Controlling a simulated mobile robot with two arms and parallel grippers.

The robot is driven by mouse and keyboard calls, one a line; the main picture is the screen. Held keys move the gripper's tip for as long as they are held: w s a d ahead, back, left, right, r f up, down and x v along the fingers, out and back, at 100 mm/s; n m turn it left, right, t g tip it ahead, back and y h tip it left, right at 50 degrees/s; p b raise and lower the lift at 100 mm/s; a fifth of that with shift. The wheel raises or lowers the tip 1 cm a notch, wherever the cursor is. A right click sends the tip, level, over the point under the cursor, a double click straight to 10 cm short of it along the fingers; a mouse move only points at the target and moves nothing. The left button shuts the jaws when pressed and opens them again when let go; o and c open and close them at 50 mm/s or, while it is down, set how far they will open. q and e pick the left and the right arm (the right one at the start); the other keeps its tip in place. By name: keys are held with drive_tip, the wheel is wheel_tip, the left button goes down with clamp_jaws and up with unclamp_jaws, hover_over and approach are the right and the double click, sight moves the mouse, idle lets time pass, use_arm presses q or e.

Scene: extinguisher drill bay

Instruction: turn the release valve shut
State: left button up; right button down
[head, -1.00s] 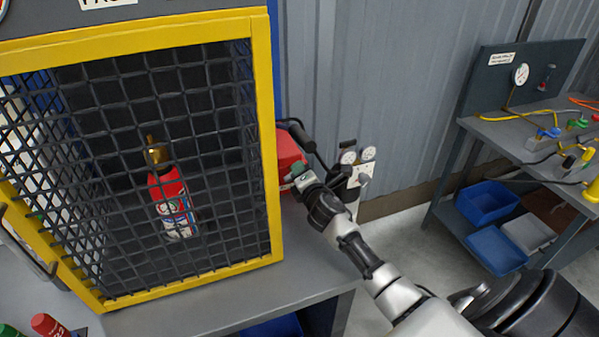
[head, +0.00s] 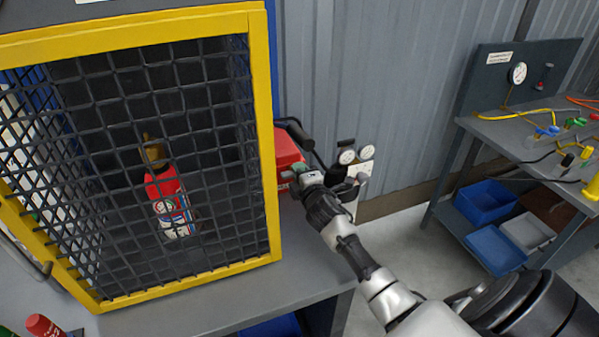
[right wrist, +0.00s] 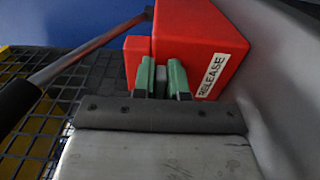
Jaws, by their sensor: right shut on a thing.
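The red pump block (head: 286,160) stands just right of the yellow-framed cage in the head view. In the right wrist view the red block (right wrist: 206,42) carries a white label reading RELEASE. My right gripper (head: 300,180) is against the front of this block. In the wrist view my right gripper (right wrist: 162,82) has its green fingertips closed on a small grey piece, the release valve (right wrist: 161,82), in front of the block. Most of the valve is hidden between the fingers. My left gripper is in neither view.
A bar with a black grip (right wrist: 18,100) slants past the block at the left. The mesh cage (head: 275,150) holds a red extinguisher (head: 168,200). A bench (head: 530,125) with hoses is at the far right.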

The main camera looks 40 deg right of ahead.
drive_tip(key=shift+f, duration=0.1)
drive_tip(key=c, duration=1.2)
unclamp_jaws()
drive_tip(key=shift+o, duration=0.2)
drive_tip(key=shift+s, duration=0.1)
drive_tip(key=b+v, duration=0.1)
drive_tip(key=v, duration=0.9)
drive_tip(key=shift+s+a, duration=0.15)
drive_tip(key=shift+s, duration=0.15)
